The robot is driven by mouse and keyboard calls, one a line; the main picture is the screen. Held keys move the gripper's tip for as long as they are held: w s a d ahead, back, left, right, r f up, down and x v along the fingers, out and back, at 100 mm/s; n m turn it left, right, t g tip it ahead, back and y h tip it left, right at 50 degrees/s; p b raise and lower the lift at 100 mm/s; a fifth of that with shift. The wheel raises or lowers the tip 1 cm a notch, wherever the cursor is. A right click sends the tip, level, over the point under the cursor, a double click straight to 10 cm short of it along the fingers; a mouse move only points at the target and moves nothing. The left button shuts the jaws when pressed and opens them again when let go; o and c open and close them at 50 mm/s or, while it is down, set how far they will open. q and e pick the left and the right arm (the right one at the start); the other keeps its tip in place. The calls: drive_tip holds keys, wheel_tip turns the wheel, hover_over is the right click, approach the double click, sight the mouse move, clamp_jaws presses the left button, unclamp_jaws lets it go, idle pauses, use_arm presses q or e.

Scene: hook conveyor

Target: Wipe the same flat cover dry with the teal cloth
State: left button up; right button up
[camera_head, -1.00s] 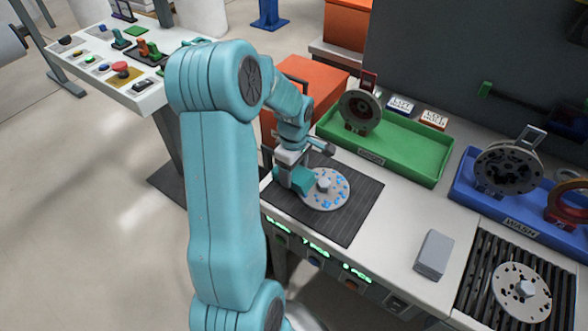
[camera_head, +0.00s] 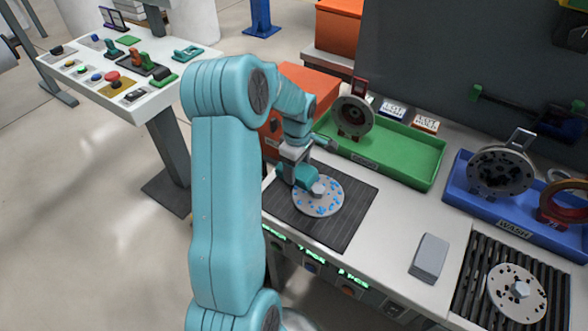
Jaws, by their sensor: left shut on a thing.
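The flat cover (camera_head: 316,209) is a round light-grey disc with a central hub. It lies flat on the dark ribbed mat (camera_head: 343,222), and many blue spots show on its face. My left gripper (camera_head: 294,160) is shut on the teal cloth (camera_head: 304,179), with the arm coming in from the left. The cloth is at the cover's upper-left part, close beside the hub, and hides the surface beneath it. I cannot tell how firmly it touches. My right gripper is not in view.
Behind the mat, a green tray (camera_head: 423,177) holds an upright ring part (camera_head: 352,117). A blue WASH tray (camera_head: 470,205) stands at right. A grey block (camera_head: 430,257) and another disc (camera_head: 516,292) on a slatted rack are front right. Orange boxes stand behind my left arm.

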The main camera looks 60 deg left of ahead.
use_arm(q)
drive_tip(key=shift+s+d, duration=0.25)
drive_tip(key=shift+s, duration=0.2)
drive_tip(key=shift+s+d+b, duration=0.35)
drive_tip(key=shift+s+b, duration=0.05)
drive_tip(key=shift+s, duration=0.15)
drive_tip(key=shift+s+d+f+b, duration=0.15)
drive_tip(key=shift+s+d+b, duration=0.15)
drive_tip(key=shift+s+b, duration=0.15)
drive_tip(key=shift+s+d, duration=0.3)
drive_tip(key=shift+s, duration=0.15)
drive_tip(key=shift+w+a+r+p, duration=0.15)
drive_tip(key=shift+w+a, duration=0.25)
drive_tip(key=shift+w, duration=0.25)
drive_tip(key=shift+w+a+p, duration=0.15)
drive_tip(key=shift+w+a, duration=0.25)
drive_tip(key=shift+w, duration=0.25)
drive_tip(key=shift+w+a+r+p, duration=0.15)
drive_tip(key=shift+w+a, duration=0.25)
drive_tip(key=shift+w, duration=0.25)
wheel_tip(320, 180, up, 6)
drive_tip(key=p, duration=0.4)
